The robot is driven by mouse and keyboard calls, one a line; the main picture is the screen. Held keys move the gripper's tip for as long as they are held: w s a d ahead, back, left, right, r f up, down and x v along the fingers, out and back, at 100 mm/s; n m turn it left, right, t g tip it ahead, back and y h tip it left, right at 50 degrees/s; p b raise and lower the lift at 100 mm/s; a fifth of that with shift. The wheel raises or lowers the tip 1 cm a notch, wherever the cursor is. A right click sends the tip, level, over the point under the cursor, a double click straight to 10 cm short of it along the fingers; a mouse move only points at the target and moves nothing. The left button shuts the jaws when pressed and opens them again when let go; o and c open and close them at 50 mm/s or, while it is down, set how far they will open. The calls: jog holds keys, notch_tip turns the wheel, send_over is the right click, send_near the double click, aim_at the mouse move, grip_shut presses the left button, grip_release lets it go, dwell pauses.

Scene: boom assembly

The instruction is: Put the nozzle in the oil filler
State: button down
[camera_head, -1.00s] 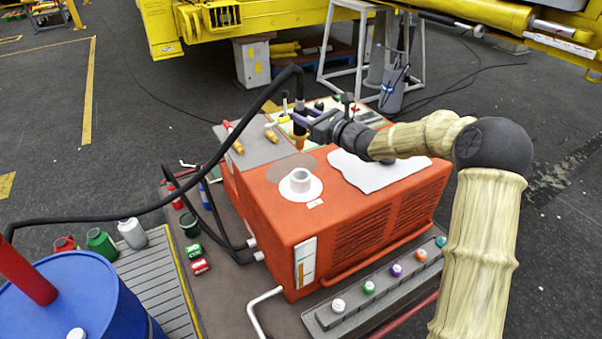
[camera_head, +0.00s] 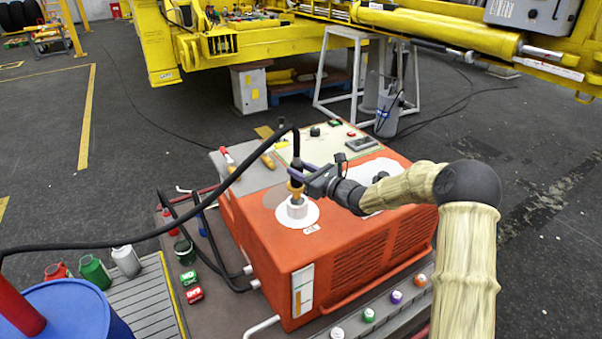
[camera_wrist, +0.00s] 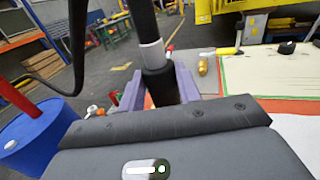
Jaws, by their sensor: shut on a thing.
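The nozzle (camera_head: 296,165) has a black body with a brass tip and hangs upright at the end of a black hose. My gripper (camera_head: 298,175), with purple fingers, is shut on it. The wrist view shows the nozzle's black and white body (camera_wrist: 154,62) between the two fingers. The oil filler (camera_head: 298,210) is a white neck on a round white plate on top of the orange machine. The brass tip is over the neck's mouth; I cannot tell whether it is just above it or slightly inside. The wrist view does not show the filler.
The orange machine (camera_head: 335,258) fills the middle. The black hose (camera_head: 150,235) sweeps from the lower left up to the nozzle. Tools lie on a grey mat (camera_head: 246,165) behind the filler. A blue drum (camera_head: 65,315) is at lower left. Several coloured caps line the front ledge.

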jog(key=shift+f, duration=0.3)
jog(key=shift+f+b, duration=0.3)
jog(key=shift+f, duration=0.05)
jog(key=shift+f, duration=0.3)
jog(key=c, duration=1)
grip_release()
jog(key=shift+r, duration=0.5)
jog(key=v, duration=1.2)
